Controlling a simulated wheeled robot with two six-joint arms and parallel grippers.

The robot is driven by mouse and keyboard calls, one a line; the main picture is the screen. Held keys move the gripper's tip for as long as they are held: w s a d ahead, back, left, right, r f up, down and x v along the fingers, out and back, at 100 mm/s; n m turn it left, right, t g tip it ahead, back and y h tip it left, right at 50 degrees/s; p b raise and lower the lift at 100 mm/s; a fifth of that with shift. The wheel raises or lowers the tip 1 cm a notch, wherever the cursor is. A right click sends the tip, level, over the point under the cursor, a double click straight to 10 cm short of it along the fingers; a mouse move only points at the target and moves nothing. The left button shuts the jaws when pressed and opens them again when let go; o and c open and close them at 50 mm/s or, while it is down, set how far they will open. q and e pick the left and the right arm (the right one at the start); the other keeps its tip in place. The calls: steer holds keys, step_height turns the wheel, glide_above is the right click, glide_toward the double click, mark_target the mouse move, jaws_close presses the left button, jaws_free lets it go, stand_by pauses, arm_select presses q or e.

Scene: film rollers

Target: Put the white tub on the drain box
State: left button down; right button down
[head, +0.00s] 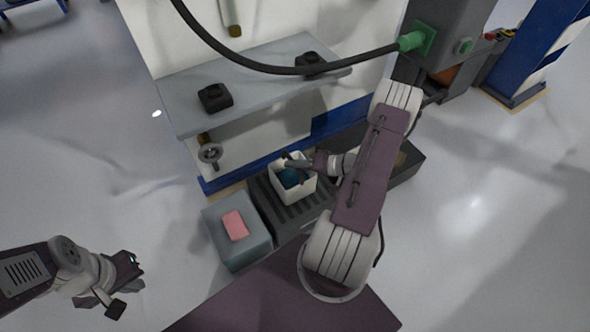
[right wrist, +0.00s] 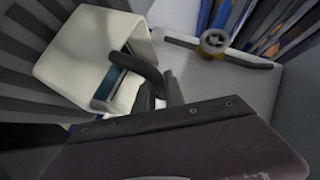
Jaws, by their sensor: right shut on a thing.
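The white tub (head: 296,194) is a small square open tub with something dark blue inside. It stands upright over the slatted top of the dark grey drain box (head: 266,208); I cannot tell whether it touches the slats. My right gripper (head: 288,164) is shut on the tub's far rim. In the right wrist view the tub (right wrist: 85,50) is close to my fingers (right wrist: 155,85), with the dark slats (right wrist: 25,100) behind it. My left gripper (head: 122,285) is open and empty, low at the left, far from the tub.
A grey box (head: 250,252) with a pink block (head: 235,225) on top stands left of the drain box. A grey shelf (head: 260,85) with two black knobs overhangs behind, and a valve wheel (head: 210,153) sits below it.

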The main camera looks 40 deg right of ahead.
steer(key=shift+f, duration=0.3)
steer(key=c, duration=1.4)
jaws_free()
arm_select(q)
steer(key=shift+f, duration=0.35)
